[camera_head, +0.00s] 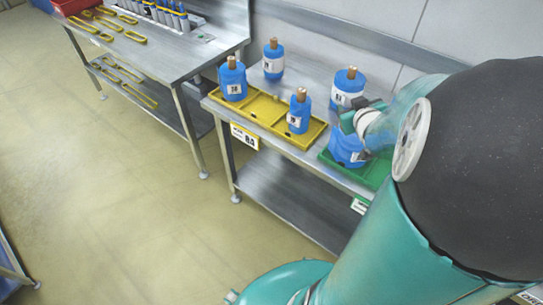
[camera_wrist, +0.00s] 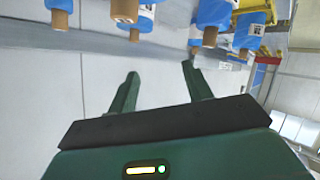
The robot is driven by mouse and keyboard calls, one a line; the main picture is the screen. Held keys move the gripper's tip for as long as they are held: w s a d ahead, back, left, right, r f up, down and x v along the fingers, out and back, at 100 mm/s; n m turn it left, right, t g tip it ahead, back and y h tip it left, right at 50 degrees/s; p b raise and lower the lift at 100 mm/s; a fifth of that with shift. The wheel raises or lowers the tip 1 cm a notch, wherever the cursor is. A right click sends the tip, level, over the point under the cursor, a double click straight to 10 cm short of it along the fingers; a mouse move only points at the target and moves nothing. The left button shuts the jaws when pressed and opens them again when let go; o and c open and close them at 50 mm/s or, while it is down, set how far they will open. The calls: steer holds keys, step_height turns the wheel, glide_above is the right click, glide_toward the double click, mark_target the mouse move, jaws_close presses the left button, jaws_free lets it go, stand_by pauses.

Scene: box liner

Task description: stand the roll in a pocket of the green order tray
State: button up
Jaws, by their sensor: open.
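The green order tray (camera_head: 378,172) lies at the right end of the steel bench, partly hidden by my arm. A blue roll (camera_head: 346,148) with a white label stands on it; its top is hidden behind my gripper. My gripper (camera_head: 358,117) is just above and beside that roll, apart or touching I cannot tell. In the wrist view my gripper (camera_wrist: 160,70) has its two green fingers apart, with nothing between them. Another roll (camera_head: 347,88) with a brown core stands upright on the bench behind. Several blue rolls also show along the top of the wrist view (camera_wrist: 210,18).
A yellow tray (camera_head: 262,108) left of the green one holds a roll at its left end (camera_head: 232,82) and another at its right (camera_head: 299,112). One more roll (camera_head: 273,60) stands behind it. A second bench (camera_head: 165,45) carries yellow parts and small blue items. The floor between is clear.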

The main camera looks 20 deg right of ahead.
steer(key=s+a+r+g+y, duration=0.1)
steer(key=a+r+g, duration=0.15)
steer(key=a, duration=0.45)
steer(key=s+a+r+g, duration=0.1)
steer(key=a+r, duration=0.2)
steer(key=a, duration=0.5)
steer(key=s+a+g+y, duration=0.1)
steer(key=s+a+y, duration=0.1)
steer(key=s+a, duration=0.3)
steer(key=s+a+r+g+y, duration=0.1)
steer(key=s+a+g+y, duration=0.1)
steer(key=s+a, duration=0.3)
steer(key=a, duration=0.4)
steer(key=shift+r+n, duration=0.15)
steer(key=shift+n, duration=0.25)
